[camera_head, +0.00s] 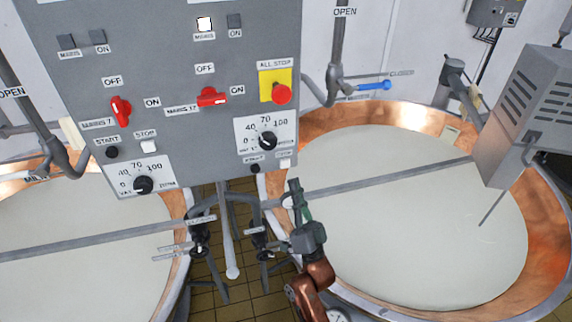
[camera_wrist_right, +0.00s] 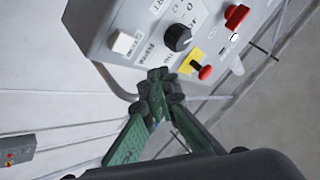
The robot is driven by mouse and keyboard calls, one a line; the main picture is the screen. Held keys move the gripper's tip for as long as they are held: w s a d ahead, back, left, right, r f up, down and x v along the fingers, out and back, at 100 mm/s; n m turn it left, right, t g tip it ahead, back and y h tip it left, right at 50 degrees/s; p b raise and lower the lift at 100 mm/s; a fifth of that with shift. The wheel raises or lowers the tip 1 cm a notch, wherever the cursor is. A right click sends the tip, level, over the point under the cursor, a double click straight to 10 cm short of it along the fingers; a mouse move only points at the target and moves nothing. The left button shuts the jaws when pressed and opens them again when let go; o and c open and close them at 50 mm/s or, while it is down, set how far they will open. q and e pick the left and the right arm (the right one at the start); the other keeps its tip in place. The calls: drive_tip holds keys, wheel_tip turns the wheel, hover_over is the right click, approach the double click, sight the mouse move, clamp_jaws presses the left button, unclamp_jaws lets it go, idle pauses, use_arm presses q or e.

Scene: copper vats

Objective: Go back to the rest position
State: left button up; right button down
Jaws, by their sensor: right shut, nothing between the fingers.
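My right gripper (camera_head: 297,192) shows in the head view below the control panel's lower right corner, in front of the right vat's left rim. Its dark fingertips are together and hold nothing. In the right wrist view the green fingers (camera_wrist_right: 160,92) meet at their tips, with the control panel (camera_wrist_right: 120,20) beyond them. The grey control panel (camera_head: 180,50) fills the upper left of the head view. It bears red switches, black dials and a red all-stop button (camera_head: 281,94) on a yellow plate. My left gripper is not in view.
A copper vat (camera_head: 540,205) of pale liquid stands at the right, another (camera_head: 177,200) at the left. Pipes and valves (camera_head: 262,240) stand between them over a tiled floor (camera_head: 240,305). A blue-handled lever (camera_head: 374,86) and a grey motor box (camera_head: 530,110) are at the right vat.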

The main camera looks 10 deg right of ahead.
drive_tip(key=shift+f, duration=0.1)
idle(0.4)
drive_tip(key=w+f+n+g+b, duration=0.1)
drive_tip(key=w+f+n+g, duration=0.2)
drive_tip(key=f, duration=1.4)
drive_tip(key=w+f+g+b, duration=0.1)
drive_tip(key=w+f+g, duration=0.3)
drive_tip(key=f, duration=1.2)
drive_tip(key=s+d+f+n+g+h+b, duration=0.1)
drive_tip(key=s+d+f+g, duration=0.3)
drive_tip(key=f, duration=1.1)
drive_tip(key=s+a+f+n+g+b, duration=0.1)
drive_tip(key=s+f+g, duration=0.35)
drive_tip(key=f, duration=0.95)
drive_tip(key=s+d+f+g+h, duration=0.15)
drive_tip(key=s+d+f, duration=0.25)
drive_tip(key=s+f, duration=1)
drive_tip(key=s+d+f+g+b, duration=0.1)
drive_tip(key=s+d+f+g, duration=0.2)
drive_tip(key=s, duration=0.9)
drive_tip(key=s+d+f+n+g+h, duration=0.1)
drive_tip(key=s+d+f+g, duration=0.2)
drive_tip(key=s+f, duration=0.7)
drive_tip(key=s+d+f+n+g+b, duration=0.1)
drive_tip(key=s+d+f+g, duration=0.2)
drive_tip(key=s+f, duration=0.4)
drive_tip(key=s+d, duration=0.1)
drive_tip(key=s, duration=0.7)
drive_tip(key=shift+s+b, duration=0.3)
drive_tip(key=shift+s, duration=0.05)
